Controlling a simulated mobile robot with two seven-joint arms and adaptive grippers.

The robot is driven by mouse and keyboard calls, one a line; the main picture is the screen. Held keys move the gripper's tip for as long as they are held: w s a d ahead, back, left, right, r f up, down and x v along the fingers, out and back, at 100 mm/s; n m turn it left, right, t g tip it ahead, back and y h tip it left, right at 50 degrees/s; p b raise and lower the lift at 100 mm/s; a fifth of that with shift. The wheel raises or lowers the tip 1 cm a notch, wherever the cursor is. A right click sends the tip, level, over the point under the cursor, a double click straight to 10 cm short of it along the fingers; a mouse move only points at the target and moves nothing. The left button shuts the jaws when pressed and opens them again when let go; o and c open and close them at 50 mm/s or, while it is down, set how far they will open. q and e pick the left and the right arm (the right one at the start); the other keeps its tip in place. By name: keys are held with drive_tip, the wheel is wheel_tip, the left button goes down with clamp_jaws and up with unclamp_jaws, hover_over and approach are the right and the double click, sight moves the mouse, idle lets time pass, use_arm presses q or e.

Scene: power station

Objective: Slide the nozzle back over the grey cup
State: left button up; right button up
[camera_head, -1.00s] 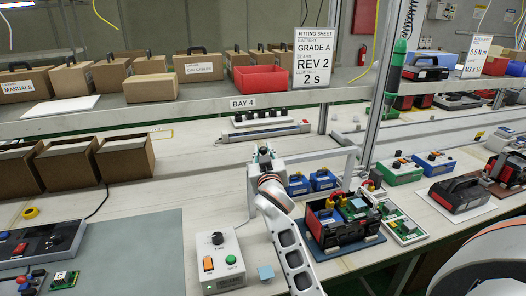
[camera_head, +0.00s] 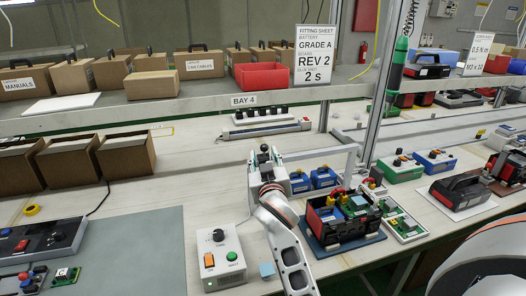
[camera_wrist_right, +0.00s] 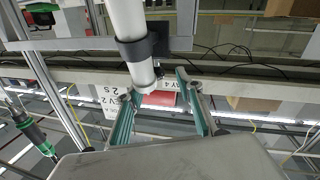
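My right gripper (camera_head: 265,155) is raised over the middle of the bench. Its two teal fingers stand apart with nothing clasped between them in the wrist view (camera_wrist_right: 162,105). Close by in that view is a white post (camera_wrist_right: 128,22) with a dark collar (camera_wrist_right: 138,50); whether a finger touches it cannot be told. I cannot pick out the grey cup. My left gripper is not in view.
Small blue boxes (camera_head: 323,178) and a green circuit board (camera_head: 402,222) lie to the right. The grey mat (camera_head: 135,245) has clear room. The shelf edge (camera_head: 180,106) runs behind.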

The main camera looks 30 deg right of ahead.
drive_tip(key=shift+v, duration=1.3)
drive_tip(key=shift+a+f, duration=0.1)
